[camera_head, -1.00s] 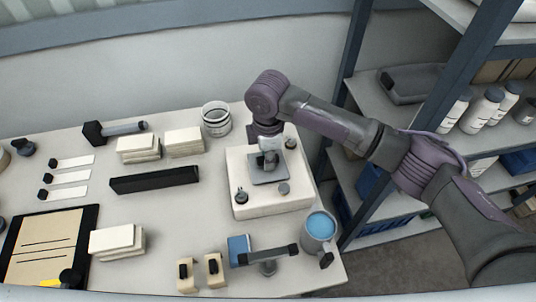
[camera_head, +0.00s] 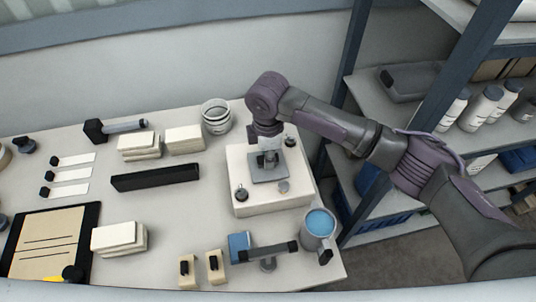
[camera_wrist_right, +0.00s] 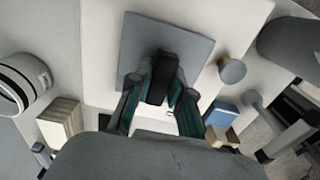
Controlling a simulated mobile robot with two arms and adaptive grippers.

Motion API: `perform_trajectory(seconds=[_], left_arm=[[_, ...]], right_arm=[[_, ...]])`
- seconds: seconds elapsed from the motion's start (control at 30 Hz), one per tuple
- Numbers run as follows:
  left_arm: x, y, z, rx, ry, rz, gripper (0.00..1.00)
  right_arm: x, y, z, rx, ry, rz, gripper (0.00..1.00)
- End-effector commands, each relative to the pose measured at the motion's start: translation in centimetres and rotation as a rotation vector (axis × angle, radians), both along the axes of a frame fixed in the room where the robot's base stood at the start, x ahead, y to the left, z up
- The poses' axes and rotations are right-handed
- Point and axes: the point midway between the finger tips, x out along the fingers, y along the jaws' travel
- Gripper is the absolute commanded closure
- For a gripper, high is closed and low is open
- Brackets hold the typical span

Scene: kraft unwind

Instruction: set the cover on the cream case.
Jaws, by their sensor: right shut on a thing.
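The cream case (camera_head: 242,164) is a pale, low box at the right end of the table, with small knobs near its corners. The cover, a grey square plate (camera_head: 261,176), is over the middle of the case's top. In the right wrist view the plate (camera_wrist_right: 198,55) carries a black upright grip (camera_wrist_right: 162,76). My right gripper (camera_head: 268,153) points down and is shut on that grip; its fingers (camera_wrist_right: 163,92) stand on both sides of it. I cannot tell whether the plate touches the case. My left gripper is not in view.
A blue-filled mug (camera_head: 319,228), a dark-handled tool (camera_head: 266,252) and a blue block (camera_head: 239,246) stand in front of the case. A white jar (camera_head: 216,117) is behind its left side. A black bar (camera_head: 155,178) lies left. Shelving (camera_head: 350,110) stands right.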

Motion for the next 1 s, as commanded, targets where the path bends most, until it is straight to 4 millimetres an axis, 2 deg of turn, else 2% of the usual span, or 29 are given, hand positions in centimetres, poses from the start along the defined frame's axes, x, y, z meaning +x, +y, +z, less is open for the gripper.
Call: perform_trajectory(seconds=[0.97,1.0], left_arm=[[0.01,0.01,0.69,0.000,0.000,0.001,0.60],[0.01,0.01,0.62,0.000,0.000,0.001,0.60]], right_arm=[[0.01,0.04,-0.52,0.001,0.000,-0.001,1.00],[0.03,0.05,-0.55,0.001,-0.001,-0.001,0.74]])
